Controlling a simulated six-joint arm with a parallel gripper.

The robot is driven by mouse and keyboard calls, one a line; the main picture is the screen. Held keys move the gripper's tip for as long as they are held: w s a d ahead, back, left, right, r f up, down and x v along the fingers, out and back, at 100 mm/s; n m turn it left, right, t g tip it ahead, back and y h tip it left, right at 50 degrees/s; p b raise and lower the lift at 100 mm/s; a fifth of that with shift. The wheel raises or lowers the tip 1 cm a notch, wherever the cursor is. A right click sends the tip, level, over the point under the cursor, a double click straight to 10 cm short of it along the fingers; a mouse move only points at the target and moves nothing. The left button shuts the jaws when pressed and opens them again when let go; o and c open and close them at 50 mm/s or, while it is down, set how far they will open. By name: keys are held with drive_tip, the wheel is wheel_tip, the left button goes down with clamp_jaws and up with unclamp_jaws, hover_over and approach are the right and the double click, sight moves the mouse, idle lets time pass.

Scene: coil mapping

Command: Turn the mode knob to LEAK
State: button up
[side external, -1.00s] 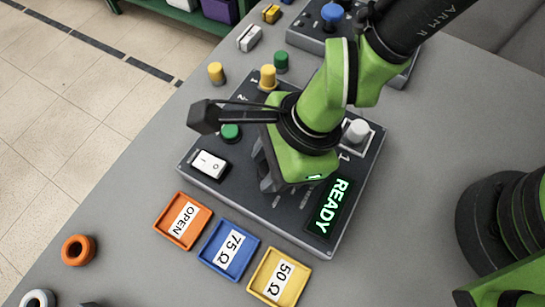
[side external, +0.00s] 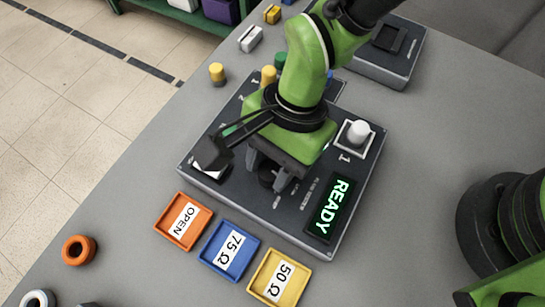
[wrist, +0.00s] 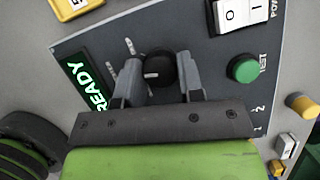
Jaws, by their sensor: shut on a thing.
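The mode knob (wrist: 160,69) is a black round knob with a white pointer line, on the dark panel of the test box. In the wrist view its pointer line aims left. The small printed labels around it are too blurred to read. My gripper (wrist: 160,82) is shut on the knob, one finger on each side. In the side external view my gripper (side external: 272,178) reaches down to the knob (side external: 267,178), which is partly hidden by the fingers. The box's display (side external: 333,207) reads READY in green.
The box (side external: 225,185) carries a white rocker switch (wrist: 240,12), a green TEST button (wrist: 243,69) and a white-topped post (side external: 357,132). Orange OPEN (side external: 183,221), blue 75 Ω (side external: 229,251) and yellow 50 Ω (side external: 279,278) trays lie in front. An orange ring (side external: 78,250) lies left.

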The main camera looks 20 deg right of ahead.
drive_tip(key=shift+n, duration=0.6)
drive_tip(key=shift+g, duration=0.3)
drive_tip(key=o, duration=0.9)
drive_tip(key=v, duration=1)
drive_tip(key=shift+a, duration=0.15)
